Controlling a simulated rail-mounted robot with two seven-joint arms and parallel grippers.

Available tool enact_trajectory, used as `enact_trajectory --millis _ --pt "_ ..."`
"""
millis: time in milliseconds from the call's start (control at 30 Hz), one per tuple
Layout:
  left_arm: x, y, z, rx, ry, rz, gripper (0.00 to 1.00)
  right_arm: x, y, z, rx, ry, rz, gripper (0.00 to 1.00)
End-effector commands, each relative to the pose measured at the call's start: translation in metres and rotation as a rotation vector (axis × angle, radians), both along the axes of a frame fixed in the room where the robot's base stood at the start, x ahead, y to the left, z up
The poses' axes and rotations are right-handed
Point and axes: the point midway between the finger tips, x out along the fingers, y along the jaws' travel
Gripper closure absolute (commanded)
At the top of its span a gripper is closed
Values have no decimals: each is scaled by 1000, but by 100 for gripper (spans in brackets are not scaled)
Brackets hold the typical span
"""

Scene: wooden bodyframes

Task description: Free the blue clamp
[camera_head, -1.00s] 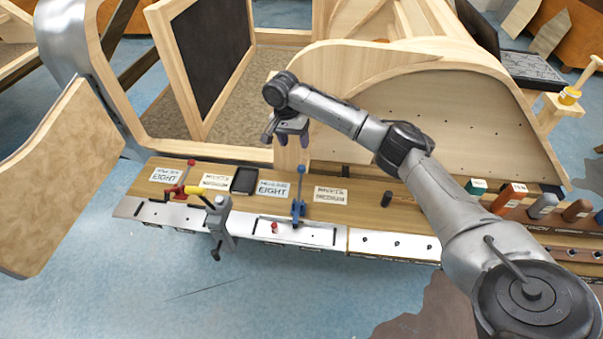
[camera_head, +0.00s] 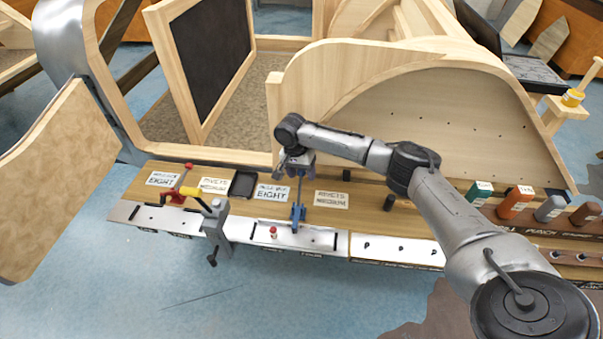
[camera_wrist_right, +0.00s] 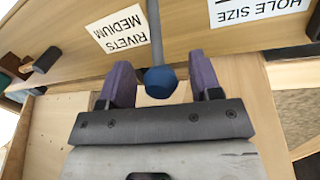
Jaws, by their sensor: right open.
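The blue clamp (camera_head: 298,213) stands on the wooden bench by the white metal strip, its grey lever rising upright. In the right wrist view its blue knob (camera_wrist_right: 160,82) sits between my two purple fingers, with visible gaps at both sides. My right gripper (camera_wrist_right: 161,78) is open around the knob. In the head view the right gripper (camera_head: 295,163) is above the clamp and hides the knob at the top of the lever. My left gripper is not in view.
A red and yellow toggle clamp (camera_head: 182,193) and a grey post (camera_head: 215,222) stand left of the blue clamp. Label cards (camera_head: 331,199) lie along the bench. A wooden frame panel (camera_head: 285,120) rises just behind. Colored blocks (camera_head: 515,203) stand at the right.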

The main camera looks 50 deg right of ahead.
Motion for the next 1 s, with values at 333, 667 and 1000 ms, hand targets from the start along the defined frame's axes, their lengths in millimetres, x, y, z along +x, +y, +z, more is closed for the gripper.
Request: enact_trajectory --millis 333,667,1000 --pt "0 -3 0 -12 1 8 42 0 0 0 0 0 0 53" --pt "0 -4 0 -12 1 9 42 0 0 0 0 0 0 85" --pt "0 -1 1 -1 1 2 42 0 0 1 1 0 0 100"
